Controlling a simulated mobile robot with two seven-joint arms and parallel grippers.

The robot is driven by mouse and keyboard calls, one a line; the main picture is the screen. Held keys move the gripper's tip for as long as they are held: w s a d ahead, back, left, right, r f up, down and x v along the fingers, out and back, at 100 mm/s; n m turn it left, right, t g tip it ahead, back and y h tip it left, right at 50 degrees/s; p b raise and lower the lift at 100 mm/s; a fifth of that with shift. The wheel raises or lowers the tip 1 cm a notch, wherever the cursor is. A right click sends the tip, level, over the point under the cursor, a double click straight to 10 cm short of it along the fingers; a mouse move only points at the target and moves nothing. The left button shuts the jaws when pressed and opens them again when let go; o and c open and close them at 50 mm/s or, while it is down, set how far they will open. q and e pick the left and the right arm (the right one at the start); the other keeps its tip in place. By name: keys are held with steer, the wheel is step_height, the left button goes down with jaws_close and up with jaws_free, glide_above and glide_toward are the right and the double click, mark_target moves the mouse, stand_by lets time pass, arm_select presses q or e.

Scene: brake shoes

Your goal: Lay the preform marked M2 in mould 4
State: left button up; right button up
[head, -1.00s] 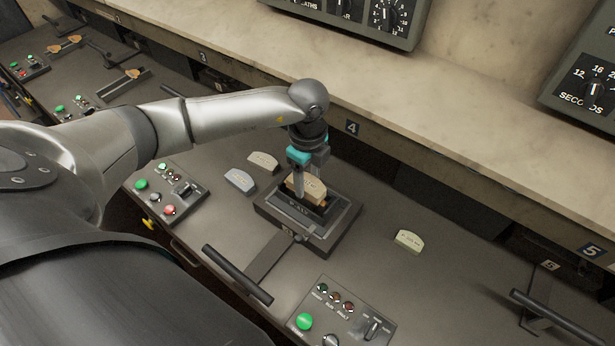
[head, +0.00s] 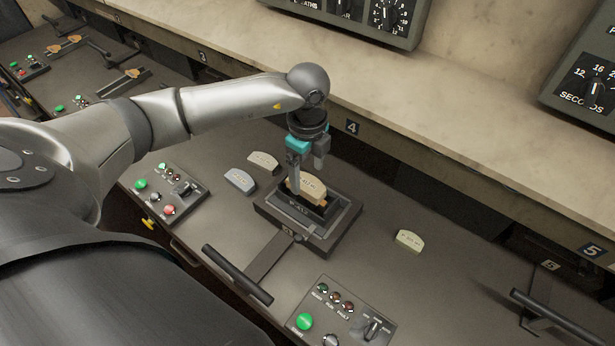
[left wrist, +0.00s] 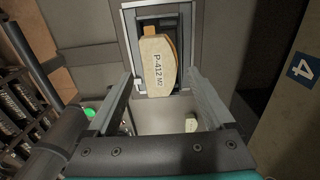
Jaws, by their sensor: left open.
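The tan curved preform (head: 306,187) sits in the dark mould (head: 318,229) below the sign 4. In the left wrist view the preform (left wrist: 157,66) reads P-412 M2, and an orange-brown piece shows beside it. My left gripper (head: 306,178) is open, just above and around the preform in the head view. In the left wrist view its two fingers (left wrist: 160,95) stand apart on either side, with a gap to the preform. The preform's underside is hidden. My right gripper is not in view.
A beige preform (head: 263,161) and a blue-grey one (head: 240,181) lie left of the mould. A handle bar (head: 237,274) and button panels (head: 342,318) stand in front. The stone ledge (head: 440,130) runs behind.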

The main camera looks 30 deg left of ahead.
mark_target(308, 182)
arm_select(q)
step_height(308, 182, up, 10)
steer(key=shift+f+b, duration=0.25)
steer(key=shift+b, duration=0.1)
stand_by(0.4)
